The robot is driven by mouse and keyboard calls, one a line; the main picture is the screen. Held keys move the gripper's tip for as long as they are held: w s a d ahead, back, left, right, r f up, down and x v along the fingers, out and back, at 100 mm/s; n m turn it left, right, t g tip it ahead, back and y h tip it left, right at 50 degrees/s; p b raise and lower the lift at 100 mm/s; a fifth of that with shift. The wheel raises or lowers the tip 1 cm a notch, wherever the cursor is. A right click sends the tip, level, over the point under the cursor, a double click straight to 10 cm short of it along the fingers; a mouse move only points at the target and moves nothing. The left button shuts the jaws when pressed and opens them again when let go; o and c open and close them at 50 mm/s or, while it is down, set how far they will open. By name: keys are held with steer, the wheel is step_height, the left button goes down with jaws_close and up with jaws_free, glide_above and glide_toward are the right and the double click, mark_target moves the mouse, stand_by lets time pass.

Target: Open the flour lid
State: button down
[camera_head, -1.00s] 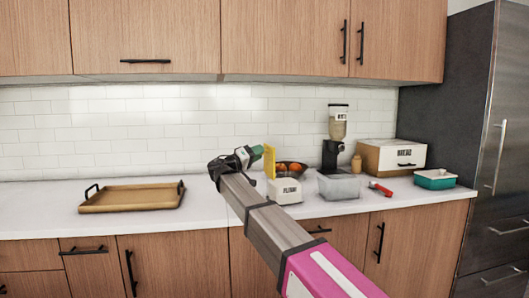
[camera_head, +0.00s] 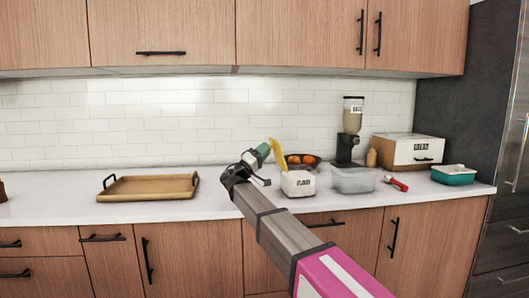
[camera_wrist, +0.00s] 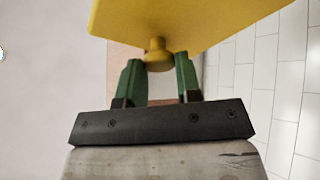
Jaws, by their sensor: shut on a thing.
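The flour container (camera_head: 298,184) is a white box with a dark label, standing on the counter. Its yellow lid (camera_head: 276,154) is raised and tilted steeply at the box's left side. In the wrist view the lid (camera_wrist: 190,22) fills the top, with a round yellow knob on its underside or face. My gripper (camera_head: 264,150) is at the lid's left side. Its green fingertips (camera_wrist: 158,75) are shut on the lid's knob. Whether the lid still touches the box is hard to tell.
A bowl of oranges (camera_head: 303,161) stands behind the flour box. A clear bin (camera_head: 353,181), a dispenser (camera_head: 350,130), a red-handled tool (camera_head: 397,184), a bread box (camera_head: 408,151) and a teal dish (camera_head: 453,175) are to the right. A wooden tray (camera_head: 148,188) lies left, with free counter between.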

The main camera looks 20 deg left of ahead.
steer(key=c, duration=0.8)
jaws_free()
steer(key=v, duration=0.7)
steer(key=shift+s+a+f, duration=0.1)
steer(key=shift+s+f, duration=0.1)
